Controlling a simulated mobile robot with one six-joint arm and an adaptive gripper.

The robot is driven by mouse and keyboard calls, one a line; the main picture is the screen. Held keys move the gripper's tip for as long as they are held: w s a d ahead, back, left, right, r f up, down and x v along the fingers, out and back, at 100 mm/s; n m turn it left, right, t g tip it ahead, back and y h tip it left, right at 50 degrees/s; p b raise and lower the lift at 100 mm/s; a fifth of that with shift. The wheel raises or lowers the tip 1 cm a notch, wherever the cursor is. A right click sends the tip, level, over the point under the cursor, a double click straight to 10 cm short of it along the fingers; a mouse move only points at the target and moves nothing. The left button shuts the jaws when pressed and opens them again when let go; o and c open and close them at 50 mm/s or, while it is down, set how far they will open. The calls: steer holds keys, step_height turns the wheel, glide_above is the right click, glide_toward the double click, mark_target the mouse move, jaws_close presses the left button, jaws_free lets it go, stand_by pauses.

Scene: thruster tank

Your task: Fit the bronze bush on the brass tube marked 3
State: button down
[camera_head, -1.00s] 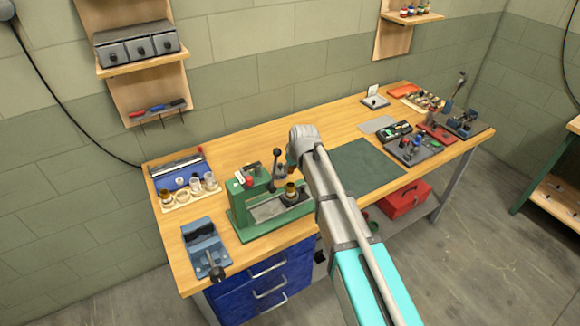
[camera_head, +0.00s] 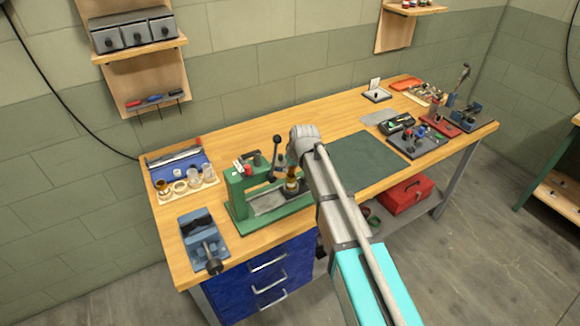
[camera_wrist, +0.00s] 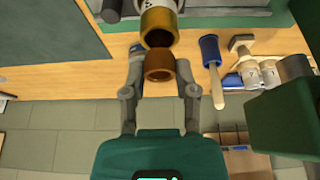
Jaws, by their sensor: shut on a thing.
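The bronze bush (camera_wrist: 159,66) is a short brown ring held between the fingers of my gripper (camera_wrist: 160,75) in the wrist view. A brass tube (camera_wrist: 158,22) lies just beyond it in that view, its open end facing the bush. The two look very close, but I cannot tell whether they touch. A white band on the tube bears dark marks, which I cannot read. In the head view the brass tube (camera_head: 291,187) stands on the green press, and my arm hides most of my gripper.
The green press (camera_head: 238,197) has an upright lever. A blue vise (camera_head: 203,240) stands at the front left, near a wooden holder with several cups (camera_head: 208,176). A dark green mat (camera_head: 365,160) lies clear to the right. Tools crowd the right end.

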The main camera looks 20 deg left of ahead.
steer(key=shift+f+b, duration=0.65)
steer(key=shift+f, duration=0.15)
steer(key=shift+c, duration=1.5)
jaws_free()
